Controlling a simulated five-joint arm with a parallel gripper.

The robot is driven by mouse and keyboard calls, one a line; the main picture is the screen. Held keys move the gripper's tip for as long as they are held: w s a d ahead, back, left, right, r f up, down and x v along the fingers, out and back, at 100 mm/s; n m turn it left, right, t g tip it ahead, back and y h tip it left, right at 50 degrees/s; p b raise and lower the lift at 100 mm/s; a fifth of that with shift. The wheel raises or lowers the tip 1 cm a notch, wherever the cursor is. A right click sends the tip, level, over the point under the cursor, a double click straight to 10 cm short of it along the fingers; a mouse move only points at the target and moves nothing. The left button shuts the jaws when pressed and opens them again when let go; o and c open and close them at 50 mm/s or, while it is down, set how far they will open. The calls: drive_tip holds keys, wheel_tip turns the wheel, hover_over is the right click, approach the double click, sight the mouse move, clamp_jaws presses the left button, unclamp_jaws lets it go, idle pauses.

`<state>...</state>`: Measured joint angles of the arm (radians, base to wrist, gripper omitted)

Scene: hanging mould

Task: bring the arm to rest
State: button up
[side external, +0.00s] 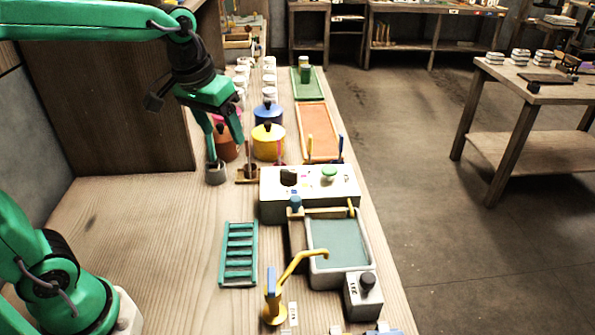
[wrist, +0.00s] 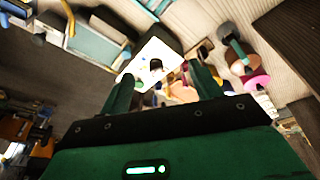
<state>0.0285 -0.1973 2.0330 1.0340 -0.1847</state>
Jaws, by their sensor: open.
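My green gripper (side external: 226,148) hangs from the arm over the wooden workbench (side external: 150,225), pointing down. Its two fingers are spread apart, and nothing shows between them. They also stand apart in the wrist view (wrist: 163,82). In the side view one finger overlaps a small grey cup (side external: 216,175) at the bench's left-middle; whether they touch I cannot tell. In the wrist view the cup (wrist: 224,29) appears beyond the fingers, at upper right, with a teal piece by it.
A white box with knobs (side external: 310,205) and a basin (side external: 362,270) stand to the right. A teal rack (side external: 238,255) lies nearer. A yellow pot (side external: 268,145) and blue pot (side external: 267,115) stand close behind the gripper. The left front bench is bare.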

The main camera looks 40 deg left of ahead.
drive_tip(key=s+a+f+m+t, duration=0.1)
drive_tip(key=s+f+t, duration=0.1)
drive_tip(key=s, duration=1)
drive_tip(key=shift+s+f+m, duration=0.3)
drive_tip(key=shift+s+m, duration=0.05)
drive_tip(key=shift+m, duration=0.05)
